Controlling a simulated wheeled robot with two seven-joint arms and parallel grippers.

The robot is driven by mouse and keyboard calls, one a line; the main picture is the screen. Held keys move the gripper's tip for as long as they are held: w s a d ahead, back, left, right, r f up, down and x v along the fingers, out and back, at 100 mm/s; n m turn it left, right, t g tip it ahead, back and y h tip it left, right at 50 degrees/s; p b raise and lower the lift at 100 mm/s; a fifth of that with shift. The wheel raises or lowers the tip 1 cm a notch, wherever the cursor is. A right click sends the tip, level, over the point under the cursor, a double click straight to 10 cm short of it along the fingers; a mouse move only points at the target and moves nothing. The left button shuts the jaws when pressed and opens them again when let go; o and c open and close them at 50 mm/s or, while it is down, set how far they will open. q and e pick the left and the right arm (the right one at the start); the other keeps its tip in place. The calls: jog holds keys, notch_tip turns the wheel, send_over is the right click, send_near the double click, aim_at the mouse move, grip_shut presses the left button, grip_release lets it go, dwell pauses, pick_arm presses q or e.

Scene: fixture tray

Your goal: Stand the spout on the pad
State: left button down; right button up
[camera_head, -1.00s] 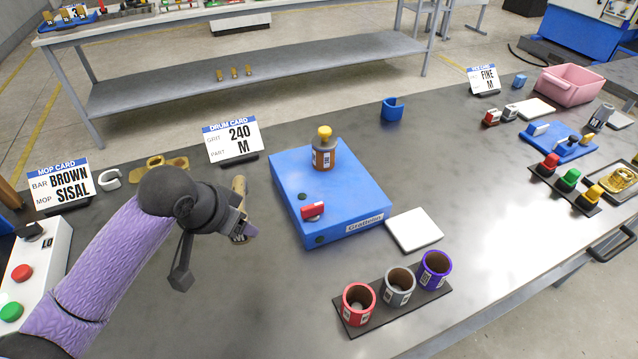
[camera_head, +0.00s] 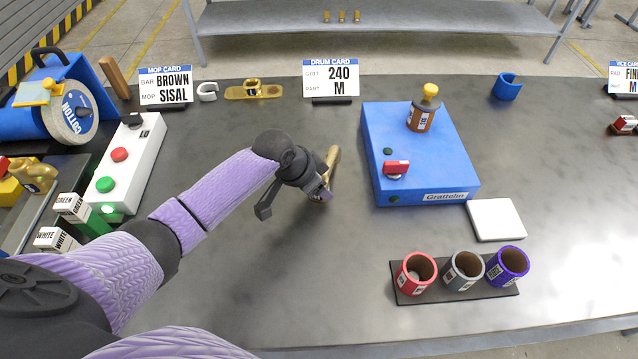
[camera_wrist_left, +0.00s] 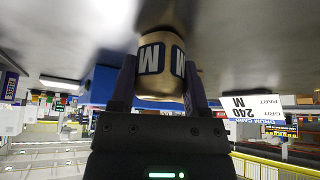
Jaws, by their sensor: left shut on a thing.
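The spout (camera_head: 332,160) is a brass-coloured piece, held in my left gripper (camera_head: 322,190) left of the blue box. In the left wrist view the spout (camera_wrist_left: 161,82) shows as a brass cylinder with "M" labels, between the two fingers (camera_wrist_left: 160,88). My left gripper is shut on it. Whether its lower end touches the table is unclear. The pad (camera_head: 496,219), a white square, lies flat and bare on the table to the right, by the blue box's front right corner. My right gripper is not in view.
The blue box (camera_head: 415,165), with a bottle (camera_head: 422,116) and red knob (camera_head: 396,168), stands between spout and pad. Red, grey and purple cups (camera_head: 507,264) stand in front of the pad. The drum card (camera_head: 331,78) stands behind the gripper. Table in front of the gripper is clear.

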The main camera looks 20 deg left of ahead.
pick_arm(q)
jog(key=shift+f, duration=0.1)
jog(key=shift+c, duration=0.3)
grip_release()
